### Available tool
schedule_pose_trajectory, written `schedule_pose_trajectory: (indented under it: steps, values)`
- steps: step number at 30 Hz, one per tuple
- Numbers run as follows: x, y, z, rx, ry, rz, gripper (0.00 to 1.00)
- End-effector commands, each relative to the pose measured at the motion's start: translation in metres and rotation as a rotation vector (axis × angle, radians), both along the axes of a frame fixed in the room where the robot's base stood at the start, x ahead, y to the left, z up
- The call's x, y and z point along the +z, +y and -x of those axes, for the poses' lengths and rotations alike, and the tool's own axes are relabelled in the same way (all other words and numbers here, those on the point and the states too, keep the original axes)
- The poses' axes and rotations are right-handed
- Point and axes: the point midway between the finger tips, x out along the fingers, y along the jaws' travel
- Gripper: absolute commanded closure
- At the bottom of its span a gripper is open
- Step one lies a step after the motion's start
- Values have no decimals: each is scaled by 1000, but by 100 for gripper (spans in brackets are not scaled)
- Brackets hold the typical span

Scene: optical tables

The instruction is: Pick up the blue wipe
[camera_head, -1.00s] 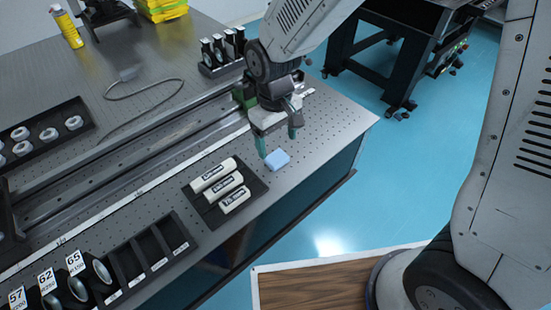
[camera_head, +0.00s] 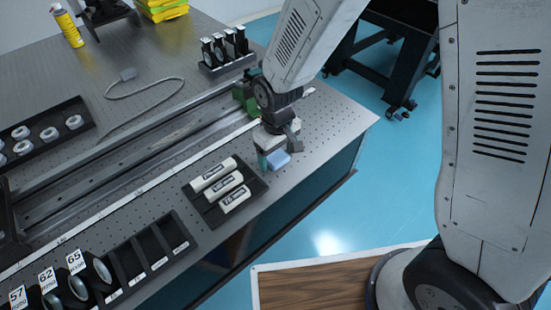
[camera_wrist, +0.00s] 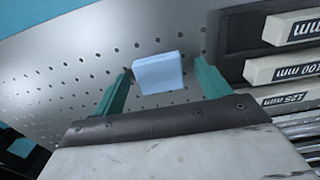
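The blue wipe (camera_head: 278,160) is a small light-blue block lying on the perforated metal table near its front right edge. In the wrist view the wipe (camera_wrist: 158,72) lies between and just beyond the two teal fingers. My gripper (camera_wrist: 160,85) is open, with a gap on both sides of the wipe. In the head view my gripper (camera_head: 268,158) is low over the table at the wipe, and the wrist hides part of it. I cannot tell whether the fingertips touch the table.
A black tray (camera_head: 204,212) with several white labelled bars lies just left of the wipe. A long rail (camera_head: 150,148) runs behind it. A rack of small upright parts (camera_head: 226,50) stands farther back. The table's front edge is close, with bare surface to the right.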

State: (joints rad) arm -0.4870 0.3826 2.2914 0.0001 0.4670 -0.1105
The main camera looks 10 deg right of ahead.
Motion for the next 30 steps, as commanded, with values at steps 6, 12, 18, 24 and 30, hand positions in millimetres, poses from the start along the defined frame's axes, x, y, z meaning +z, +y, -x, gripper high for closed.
schedule_pose_trajectory:
  steps: [6, 12, 18, 24, 30]
  values:
    - [0, 0, 0, 0, 0, 0, 71]
    - [0, 0, 0, 0, 0, 0, 75]
    - [3, 0, 0, 0, 0, 0, 75]
    - [15, -1, -1, -1, -2, -1, 75]
    - [37, -2, -1, -4, -2, -1, 75]
